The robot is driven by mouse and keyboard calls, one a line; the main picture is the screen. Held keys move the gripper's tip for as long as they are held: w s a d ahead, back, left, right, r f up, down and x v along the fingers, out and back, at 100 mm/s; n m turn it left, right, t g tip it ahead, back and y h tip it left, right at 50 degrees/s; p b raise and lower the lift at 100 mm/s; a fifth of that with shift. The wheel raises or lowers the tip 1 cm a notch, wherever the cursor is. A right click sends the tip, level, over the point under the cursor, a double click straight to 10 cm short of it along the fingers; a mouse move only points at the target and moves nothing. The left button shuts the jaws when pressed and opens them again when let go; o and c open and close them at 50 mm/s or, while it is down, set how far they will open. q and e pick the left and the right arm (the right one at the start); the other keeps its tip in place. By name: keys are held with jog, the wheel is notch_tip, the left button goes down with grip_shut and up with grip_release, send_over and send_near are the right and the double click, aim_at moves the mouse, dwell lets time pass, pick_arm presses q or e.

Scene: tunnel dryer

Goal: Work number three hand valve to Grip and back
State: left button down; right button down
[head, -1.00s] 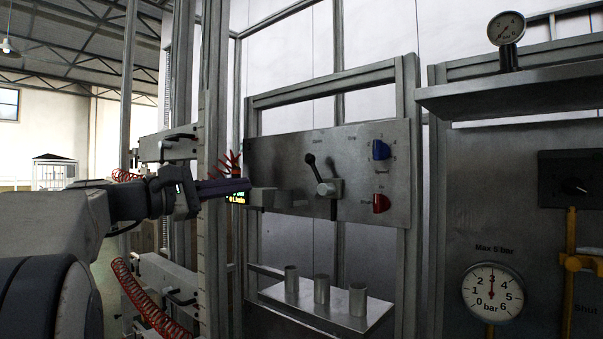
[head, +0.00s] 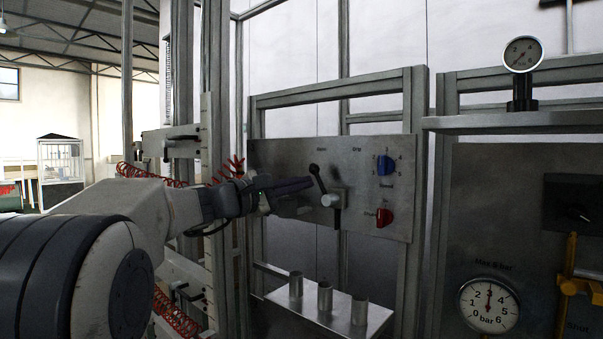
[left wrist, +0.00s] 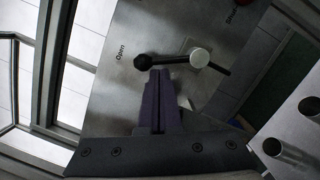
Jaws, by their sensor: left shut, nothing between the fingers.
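The hand valve (head: 331,200) sits on a steel panel (head: 397,226), with a black lever and round knob (head: 315,170) above a pale hub. The lever tilts up and left, toward the left one of two small labels. In the left wrist view the knob (left wrist: 143,62) lies near the printed word Open. My left gripper (head: 311,182) is shut and empty, its dark fingers pointing right, with the tips just left of the lever. In the left wrist view the fingertips (left wrist: 159,73) are close beside the knob; I cannot tell if they touch. My right gripper is out of view.
A blue knob (head: 385,165) and a red knob (head: 384,217) are right of the valve. Below, a shelf (head: 340,317) holds three metal cups. A frame post (head: 414,150) stands right of the panel. A pressure gauge (head: 488,305) is at lower right.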

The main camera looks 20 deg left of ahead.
pick_arm(q)
jog(key=shift+d, duration=0.15)
dwell(0.3)
jog(key=shift+d+r+m+b, duration=0.1)
jog(key=shift+r+m+b, duration=0.05)
jog(key=shift+m+b, duration=0.35)
